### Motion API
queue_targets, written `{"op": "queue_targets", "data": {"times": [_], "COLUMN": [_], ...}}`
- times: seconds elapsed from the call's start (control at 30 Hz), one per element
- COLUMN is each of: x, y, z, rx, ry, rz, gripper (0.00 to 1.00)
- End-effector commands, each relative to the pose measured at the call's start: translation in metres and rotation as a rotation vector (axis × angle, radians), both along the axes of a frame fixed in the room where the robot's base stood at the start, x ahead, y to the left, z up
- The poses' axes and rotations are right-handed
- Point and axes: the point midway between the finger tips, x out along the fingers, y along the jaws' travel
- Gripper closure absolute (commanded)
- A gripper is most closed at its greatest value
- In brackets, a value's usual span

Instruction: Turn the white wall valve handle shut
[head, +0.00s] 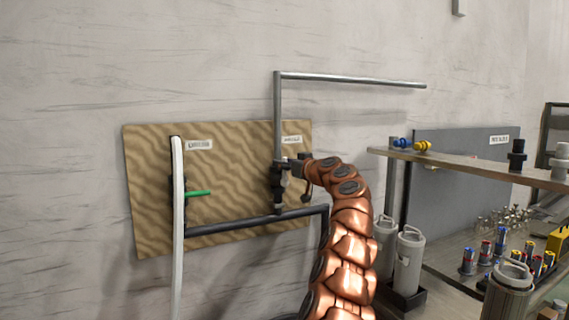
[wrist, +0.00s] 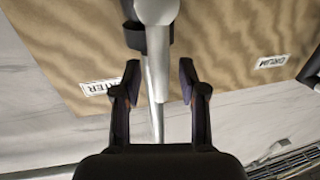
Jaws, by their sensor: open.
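A brown patterned board (head: 235,190) on the wall carries two valve fittings. The right black valve (head: 279,180) sits on a grey vertical pipe, partly covered by my gripper (head: 303,168). In the wrist view my gripper (wrist: 159,82) is open, with a finger on each side of a pale grey-white bar (wrist: 158,75). The bar runs between the fingers with a gap on both sides. I cannot tell whether it is the white handle or pipe. The left fitting has a green handle (head: 198,193) pointing right, beside a white pipe (head: 178,220).
A grey pipe (head: 350,79) runs right above the board, and a dark pipe (head: 250,221) crosses low. Shelves (head: 470,165) at right hold fittings, batteries and grey canisters (head: 408,262). Labels sit on the board (wrist: 272,62). The wall left of the board is clear.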

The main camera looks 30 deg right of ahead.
Motion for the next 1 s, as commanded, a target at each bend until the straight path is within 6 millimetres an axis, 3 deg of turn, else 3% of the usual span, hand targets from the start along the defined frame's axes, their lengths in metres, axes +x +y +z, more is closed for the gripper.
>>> {"op": "queue_targets", "data": {"times": [0.2, 0.6, 1.0], "x": [0.0000, 0.0000, -0.0001], "y": [0.0001, 0.0004, 0.0005], "z": [-0.0001, -0.0001, -0.0002], "rx": [0.000, 0.000, 0.000], "ry": [0.000, 0.000, 0.001], "rz": [0.000, 0.001, 0.001], "gripper": [0.60, 1.00, 1.00]}}
